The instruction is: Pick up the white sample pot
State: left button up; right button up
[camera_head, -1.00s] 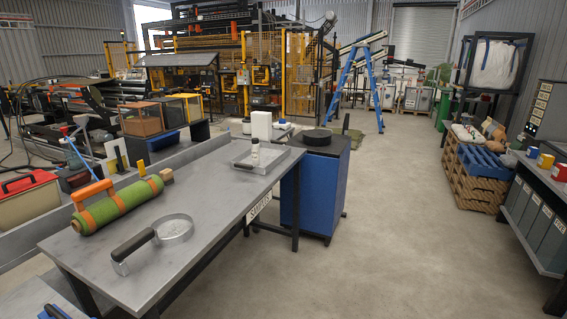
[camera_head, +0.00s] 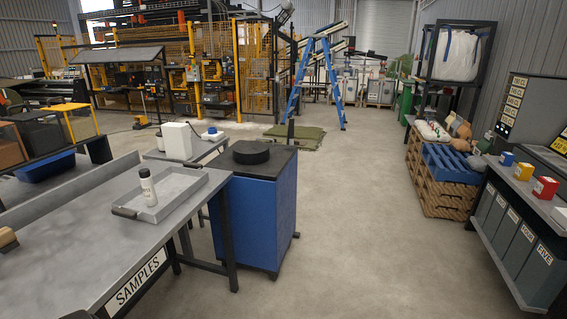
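Several small pots stand on the right-hand bench: a blue pot (camera_head: 507,159), a yellow pot (camera_head: 525,171) and a red pot (camera_head: 545,187). A white pot-like object (camera_head: 560,215) is nearest on that bench, cut off by the right edge of the view. A white bottle with a dark cap (camera_head: 148,188) stands upright in a shallow grey tray (camera_head: 186,198) on the samples table. Neither of my grippers can be made out, so I see nothing held.
The samples table (camera_head: 75,245) fills the lower left. A blue cabinet (camera_head: 252,215) with a black disc on top stands at its right end. Wooden pallets (camera_head: 442,195) stand left of the bench (camera_head: 510,195). The concrete floor between is clear.

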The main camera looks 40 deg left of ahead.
aim_at(151, 197)
jog(key=u, duration=0.1)
jog(key=i, duration=1.5)
jog(key=u, duration=1.4)
jog(key=i, duration=0.95)
jog(key=u, duration=0.9)
